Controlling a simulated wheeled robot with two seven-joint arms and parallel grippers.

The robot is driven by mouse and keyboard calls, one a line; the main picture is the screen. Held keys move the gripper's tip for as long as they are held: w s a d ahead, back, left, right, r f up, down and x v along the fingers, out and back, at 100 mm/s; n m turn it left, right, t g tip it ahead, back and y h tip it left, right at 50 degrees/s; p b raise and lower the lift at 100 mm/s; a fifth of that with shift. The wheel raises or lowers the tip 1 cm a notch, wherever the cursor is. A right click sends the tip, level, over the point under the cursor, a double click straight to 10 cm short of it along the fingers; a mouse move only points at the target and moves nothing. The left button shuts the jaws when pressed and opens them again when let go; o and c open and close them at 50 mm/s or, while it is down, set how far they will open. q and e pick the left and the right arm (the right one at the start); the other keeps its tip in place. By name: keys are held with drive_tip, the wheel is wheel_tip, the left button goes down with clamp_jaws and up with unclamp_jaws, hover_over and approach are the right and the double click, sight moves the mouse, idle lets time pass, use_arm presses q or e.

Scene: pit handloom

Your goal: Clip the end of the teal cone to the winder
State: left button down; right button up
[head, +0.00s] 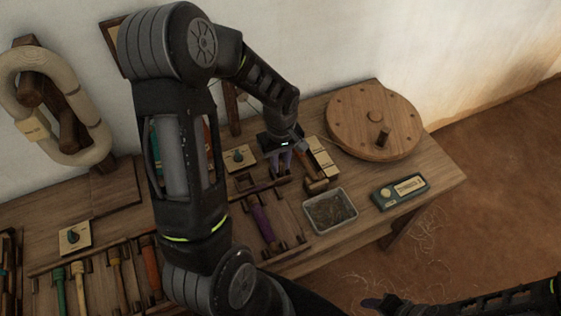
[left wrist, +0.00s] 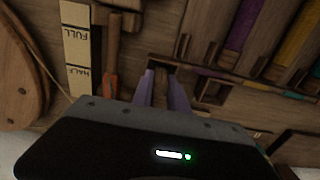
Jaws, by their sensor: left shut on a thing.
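My left gripper (head: 284,160) reaches down over the middle of the bench, with its pale purple fingers just left of the FULL/HALF board (head: 322,157). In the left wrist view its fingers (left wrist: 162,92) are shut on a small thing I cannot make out. A round wooden wheel (head: 375,122) with a central knob, possibly part of the winder, lies at the bench's right end. I cannot pick out the teal cone for sure; a teal strip (head: 155,146) shows partly behind my left arm. My right gripper (head: 387,303) is low at the right, its opening unclear.
A tray of brown fibres (head: 331,211) and a dark green device (head: 400,191) stand near the front edge. A purple bobbin (head: 262,222) lies in a wooden rack to their left. A small card with a dial (head: 240,158) lies behind.

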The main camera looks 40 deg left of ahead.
sight(280, 161)
idle(0.4)
use_arm(q)
drive_tip(key=c, duration=0.9)
unclamp_jaws()
drive_tip(key=shift+r, duration=0.1)
drive_tip(key=shift+r+p, duration=2.8)
drive_tip(key=shift+r, duration=1.05)
